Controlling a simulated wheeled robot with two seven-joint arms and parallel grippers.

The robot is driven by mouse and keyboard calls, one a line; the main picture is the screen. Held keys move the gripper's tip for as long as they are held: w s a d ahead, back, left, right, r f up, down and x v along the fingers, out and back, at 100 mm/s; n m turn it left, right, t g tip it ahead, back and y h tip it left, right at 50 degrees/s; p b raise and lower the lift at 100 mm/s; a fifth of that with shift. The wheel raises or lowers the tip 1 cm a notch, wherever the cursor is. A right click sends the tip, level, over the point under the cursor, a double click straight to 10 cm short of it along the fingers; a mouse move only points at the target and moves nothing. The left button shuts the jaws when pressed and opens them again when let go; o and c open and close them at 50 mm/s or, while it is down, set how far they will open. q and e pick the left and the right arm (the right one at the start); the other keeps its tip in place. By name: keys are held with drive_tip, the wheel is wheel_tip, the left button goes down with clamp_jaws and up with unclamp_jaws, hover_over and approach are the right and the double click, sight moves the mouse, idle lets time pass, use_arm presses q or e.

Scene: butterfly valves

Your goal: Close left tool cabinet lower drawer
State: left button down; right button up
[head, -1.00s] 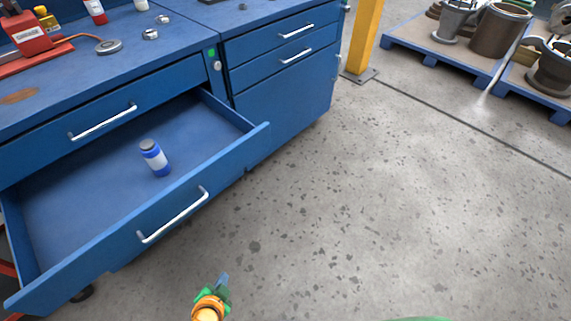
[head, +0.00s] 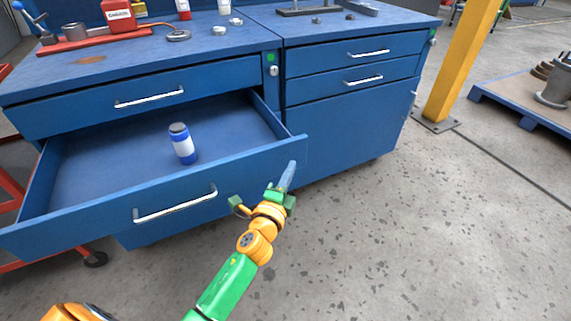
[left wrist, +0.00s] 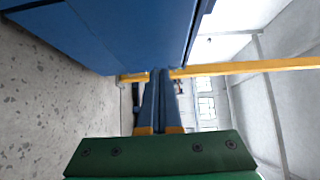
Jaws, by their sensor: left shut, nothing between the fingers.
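The left tool cabinet's lower drawer (head: 110,218) is pulled well out, with a silver bar handle (head: 175,205) on its front. A blue and white bottle (head: 183,143) stands inside it. My left gripper (head: 289,172) is shut and empty, in front of the drawer's right end, to the right of the handle. I cannot tell whether it touches the drawer front. In the left wrist view the shut fingers (left wrist: 161,100) point ahead, with a blue cabinet surface (left wrist: 130,35) close by at upper left. My right gripper is not in view.
The upper drawer (head: 150,97) of the left cabinet is shut. The right cabinet (head: 350,120) stands beside it with shut drawers. Tools and a red container (head: 118,15) are on the worktop. A yellow post (head: 462,65) and pallet (head: 520,100) stand right. Floor in front is clear.

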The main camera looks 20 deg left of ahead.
sight(289, 154)
use_arm(q)
drive_tip(key=shift+w+a, duration=0.85)
drive_tip(key=shift+a, duration=0.25)
drive_tip(key=shift+w+a, duration=0.1)
